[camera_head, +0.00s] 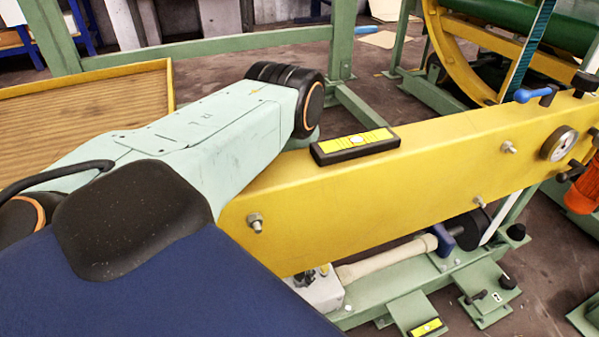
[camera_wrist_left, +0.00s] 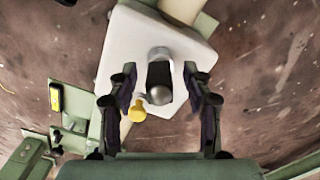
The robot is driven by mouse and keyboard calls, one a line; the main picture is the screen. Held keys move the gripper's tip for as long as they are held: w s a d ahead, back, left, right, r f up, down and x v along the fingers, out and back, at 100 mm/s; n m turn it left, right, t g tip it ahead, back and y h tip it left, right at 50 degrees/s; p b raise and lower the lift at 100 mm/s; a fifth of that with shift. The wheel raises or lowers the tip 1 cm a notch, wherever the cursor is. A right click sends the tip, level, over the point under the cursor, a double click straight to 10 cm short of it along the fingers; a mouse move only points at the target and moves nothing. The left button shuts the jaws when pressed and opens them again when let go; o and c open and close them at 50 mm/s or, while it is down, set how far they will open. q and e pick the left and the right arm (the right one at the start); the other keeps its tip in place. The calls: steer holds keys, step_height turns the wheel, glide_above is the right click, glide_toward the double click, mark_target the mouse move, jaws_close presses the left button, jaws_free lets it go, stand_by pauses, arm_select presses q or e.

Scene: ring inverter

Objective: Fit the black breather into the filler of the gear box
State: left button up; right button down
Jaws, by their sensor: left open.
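The pale grey gear box (camera_wrist_left: 128,45) fills the middle of the left wrist view. It also shows low in the head view (camera_head: 324,292), partly hidden behind a yellow beam. A dark cylinder with a rounded grey end, apparently the black breather (camera_wrist_left: 159,76), stands at a light round collar, apparently the filler (camera_wrist_left: 160,52). I cannot tell whether it is fully seated. My left gripper (camera_wrist_left: 159,78) is open, with one finger on each side of the breather and gaps between. A yellow knob (camera_wrist_left: 139,108) sits close to the left finger. My right gripper is not in view.
The yellow beam (camera_head: 400,185) crosses the head view above the gear box, with a black-and-yellow level (camera_head: 354,146) on top. A pale shaft (camera_head: 385,258) runs right from the gear box. A ribbed yellow-edged panel (camera_head: 85,95) stands at left.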

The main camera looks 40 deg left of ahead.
arm_select(q)
steer(key=shift+r, duration=0.1)
step_height(320, 180, up, 12)
stand_by(1.0)
stand_by(0.7)
